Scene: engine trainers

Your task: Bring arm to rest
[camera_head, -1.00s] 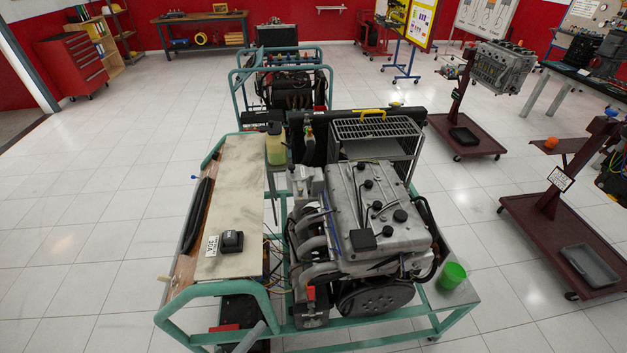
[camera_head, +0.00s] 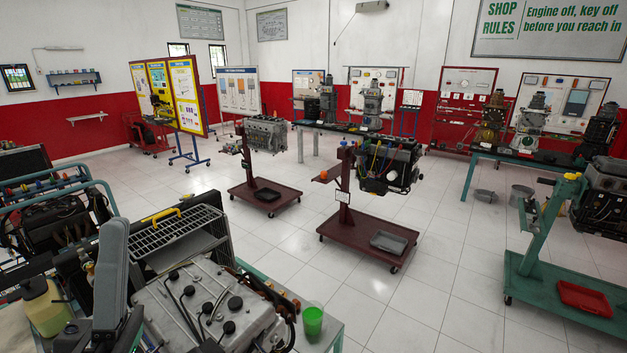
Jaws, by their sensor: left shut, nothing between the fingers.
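My left arm shows as a grey link rising at the lower left of the head view, in front of the engine trainer. My left gripper (camera_head: 122,335) is the dark part low on it near the bottom edge; it is shut and holds nothing that I can see. Its fingertips are hard to make out. Behind it to the right is the silver engine (camera_head: 215,305) on its frame. My right gripper is not in view.
A yellowish bottle (camera_head: 46,308) stands left of my arm, and a wire rack (camera_head: 175,240) is behind. A green cup (camera_head: 313,320) sits at the stand's right corner. Maroon engine stands (camera_head: 345,228) and a green stand (camera_head: 530,250) are farther right. Open tiled floor lies between.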

